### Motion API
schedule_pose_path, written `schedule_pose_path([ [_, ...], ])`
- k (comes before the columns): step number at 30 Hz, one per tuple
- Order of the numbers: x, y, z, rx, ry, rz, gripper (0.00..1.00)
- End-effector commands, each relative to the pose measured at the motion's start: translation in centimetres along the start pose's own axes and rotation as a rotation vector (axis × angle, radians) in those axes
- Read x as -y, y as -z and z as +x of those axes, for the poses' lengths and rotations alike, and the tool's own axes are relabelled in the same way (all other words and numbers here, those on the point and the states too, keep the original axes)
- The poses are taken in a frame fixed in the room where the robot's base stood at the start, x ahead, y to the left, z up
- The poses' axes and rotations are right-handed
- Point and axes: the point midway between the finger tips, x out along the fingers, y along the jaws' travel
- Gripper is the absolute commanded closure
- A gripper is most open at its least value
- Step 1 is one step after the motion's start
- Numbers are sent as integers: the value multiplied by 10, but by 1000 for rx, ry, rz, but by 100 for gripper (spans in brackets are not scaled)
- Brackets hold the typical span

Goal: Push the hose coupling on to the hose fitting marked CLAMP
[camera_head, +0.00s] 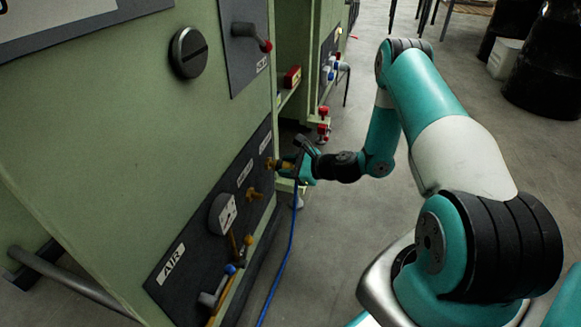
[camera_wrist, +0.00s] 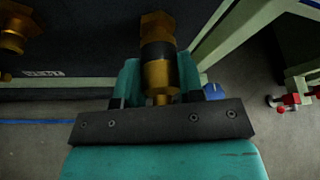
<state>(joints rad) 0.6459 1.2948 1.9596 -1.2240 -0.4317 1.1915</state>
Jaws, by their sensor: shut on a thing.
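My gripper (camera_head: 299,167) is shut on the brass hose coupling (camera_wrist: 157,75), which has a black band. The coupling points at the panel. Its front end meets the brass hex of a fitting (camera_wrist: 157,22) in the wrist view; I cannot tell how far it is on. In the head view this is the upper, farther fitting (camera_head: 270,163), beneath a small label (camera_head: 265,143) too small to read. A second brass fitting (camera_head: 253,193) is bare, nearer and lower, and shows at the left of the wrist view (camera_wrist: 14,35). A blue hose (camera_head: 290,240) hangs below my gripper.
The dark panel (camera_head: 205,235) also carries a round gauge (camera_head: 223,214), an AIR label (camera_head: 171,263) and a blue-tipped valve lever (camera_head: 230,269). Red-knobbed valves (camera_head: 323,112) stand beyond the cabinet's edge. The floor right of the cabinet is open around my arm.

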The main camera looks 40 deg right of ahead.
Motion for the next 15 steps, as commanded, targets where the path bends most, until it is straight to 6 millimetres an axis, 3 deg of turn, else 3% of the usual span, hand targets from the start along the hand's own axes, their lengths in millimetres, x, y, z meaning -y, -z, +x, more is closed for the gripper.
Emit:
schedule_pose_path([
  [15, 0, -5, 12, 0, 0, 0, 92],
])
